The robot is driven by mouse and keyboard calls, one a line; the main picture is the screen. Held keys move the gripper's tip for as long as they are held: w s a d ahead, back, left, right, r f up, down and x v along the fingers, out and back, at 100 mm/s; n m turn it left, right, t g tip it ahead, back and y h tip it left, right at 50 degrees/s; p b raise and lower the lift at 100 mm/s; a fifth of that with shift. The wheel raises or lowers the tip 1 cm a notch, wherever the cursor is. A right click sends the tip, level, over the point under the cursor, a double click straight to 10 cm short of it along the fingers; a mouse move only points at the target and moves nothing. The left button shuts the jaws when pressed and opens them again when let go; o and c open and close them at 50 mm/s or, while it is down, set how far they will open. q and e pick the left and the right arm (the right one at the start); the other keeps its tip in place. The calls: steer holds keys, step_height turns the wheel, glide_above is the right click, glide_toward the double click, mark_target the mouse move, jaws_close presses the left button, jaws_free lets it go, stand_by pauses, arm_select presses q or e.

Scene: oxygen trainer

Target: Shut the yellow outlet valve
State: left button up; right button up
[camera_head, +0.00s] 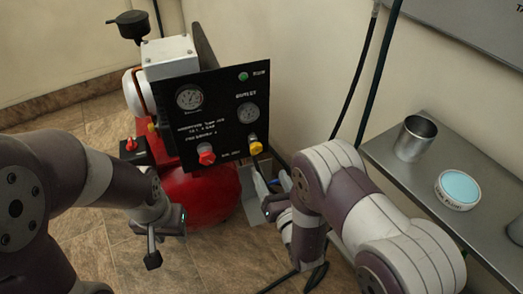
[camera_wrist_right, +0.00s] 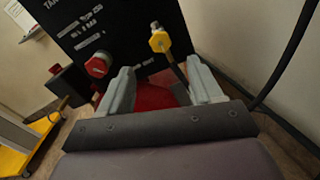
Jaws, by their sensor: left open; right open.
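The yellow outlet valve (camera_head: 255,146) is a small knob at the lower right of the black panel (camera_head: 213,118). In the right wrist view the yellow valve (camera_wrist_right: 159,41) lies beyond my fingertips, between their lines, with a hose running down from it. My right gripper (camera_wrist_right: 165,80) is open and empty, below and short of the valve, not touching it. In the head view my right gripper (camera_head: 268,190) is just below and right of the panel. My left gripper (camera_head: 152,245) is open and empty, low in front of the red tank (camera_head: 205,195).
A red knob (camera_head: 205,154) sits left of the yellow valve, with two gauges above. A metal shelf (camera_head: 395,160) at right carries a metal cup (camera_head: 415,138) and a round blue-topped tin (camera_head: 456,190). Dark hoses (camera_head: 367,80) hang by the wall.

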mark_target(257, 150)
steer(key=b+x, duration=0.3)
steer(key=x, duration=0.7)
steer(key=shift+w+a+f, duration=0.1)
steer(key=shift+w+f, duration=0.05)
steer(key=shift+w, duration=0.45)
steer(key=c, duration=1.1)
